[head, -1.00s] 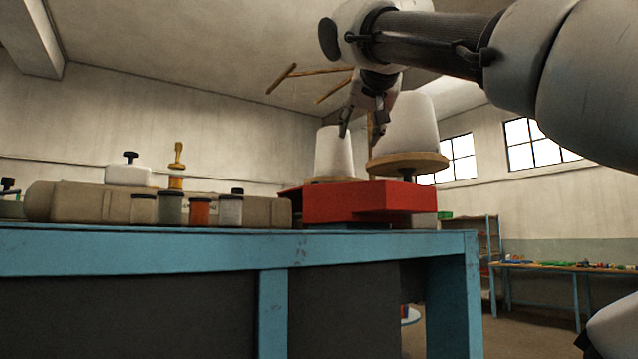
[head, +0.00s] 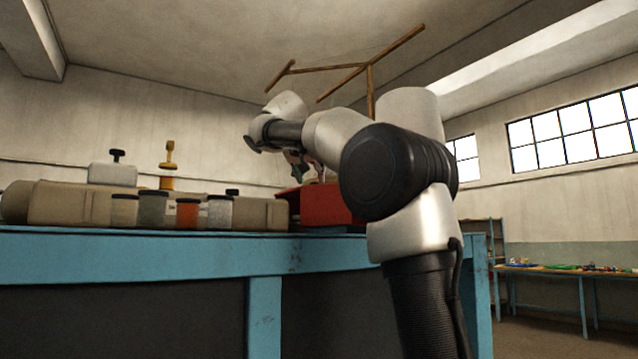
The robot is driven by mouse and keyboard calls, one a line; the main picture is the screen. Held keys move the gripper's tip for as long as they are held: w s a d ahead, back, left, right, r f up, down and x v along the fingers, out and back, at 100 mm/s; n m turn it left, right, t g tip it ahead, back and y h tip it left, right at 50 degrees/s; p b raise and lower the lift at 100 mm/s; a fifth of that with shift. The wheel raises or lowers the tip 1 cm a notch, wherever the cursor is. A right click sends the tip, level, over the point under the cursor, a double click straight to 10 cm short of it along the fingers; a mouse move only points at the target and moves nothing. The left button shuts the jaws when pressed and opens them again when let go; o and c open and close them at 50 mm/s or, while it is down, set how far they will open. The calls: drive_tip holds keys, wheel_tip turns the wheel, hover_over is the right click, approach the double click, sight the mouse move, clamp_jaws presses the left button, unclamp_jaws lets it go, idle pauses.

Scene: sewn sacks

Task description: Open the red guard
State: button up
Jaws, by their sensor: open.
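The red guard (head: 328,206) is a red boxy cover at the right end of the blue-framed table, partly hidden behind my arm. Whether it is open or shut I cannot tell. My gripper (head: 309,172) points down just above the guard's top, toward its left part. Its fingers are apart with nothing seen between them. Whether a fingertip touches the guard I cannot tell.
Several small jars (head: 188,212) stand along the table (head: 130,253) in front of a long beige machine body (head: 72,203). A second table (head: 545,270) stands far right.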

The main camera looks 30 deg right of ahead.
drive_tip(key=shift+x, duration=2.35)
clamp_jaws()
